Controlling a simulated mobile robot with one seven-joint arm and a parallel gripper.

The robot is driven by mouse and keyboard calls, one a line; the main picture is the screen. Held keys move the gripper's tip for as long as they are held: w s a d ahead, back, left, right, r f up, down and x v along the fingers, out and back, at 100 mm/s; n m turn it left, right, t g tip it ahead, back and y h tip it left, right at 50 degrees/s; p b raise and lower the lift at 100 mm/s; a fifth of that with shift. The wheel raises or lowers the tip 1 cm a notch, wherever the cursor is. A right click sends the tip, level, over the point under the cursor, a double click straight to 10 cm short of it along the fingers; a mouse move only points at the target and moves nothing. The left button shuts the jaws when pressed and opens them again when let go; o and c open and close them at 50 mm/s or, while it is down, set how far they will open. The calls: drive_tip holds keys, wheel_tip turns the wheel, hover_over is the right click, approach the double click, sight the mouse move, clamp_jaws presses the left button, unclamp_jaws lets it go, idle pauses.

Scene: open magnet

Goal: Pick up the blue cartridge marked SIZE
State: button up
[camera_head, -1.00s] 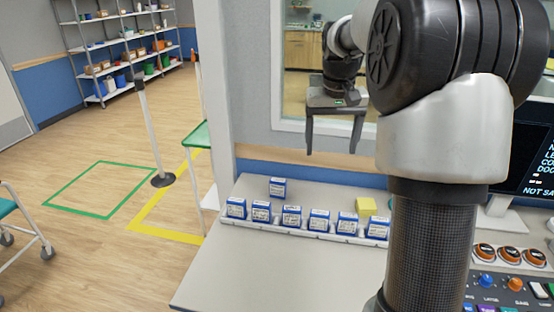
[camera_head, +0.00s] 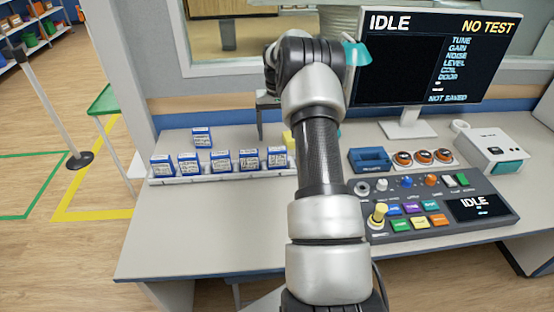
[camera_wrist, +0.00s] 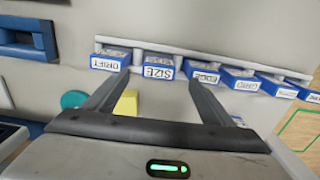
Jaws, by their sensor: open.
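The blue cartridge marked SIZE (camera_wrist: 158,68) shows in the wrist view, its white label upside down, between DRIFT (camera_wrist: 109,61) and EDGE (camera_wrist: 206,74) in a pale rack. By its place in the row, it is the blue cartridge (camera_head: 277,158) just left of my arm in the head view, where the label is too small to read. My gripper (camera_wrist: 159,76) is open and empty. Its fingertips appear on either side of SIZE in the wrist picture; I cannot tell the height gap. My arm hides most of the gripper in the head view.
A loose blue cartridge (camera_head: 201,137) stands behind the row. A yellow block (camera_wrist: 125,104) lies near the fingers. The control panel (camera_head: 430,208), blue holder (camera_head: 370,160) and monitor (camera_head: 437,60) are at right. The front left of the table (camera_head: 200,225) is clear.

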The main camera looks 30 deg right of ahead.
sight(277, 150)
wheel_tip(277, 150, down, 9)
idle(0.5)
drive_tip(key=shift+c, duration=0.6)
drive_tip(key=c, duration=1.1)
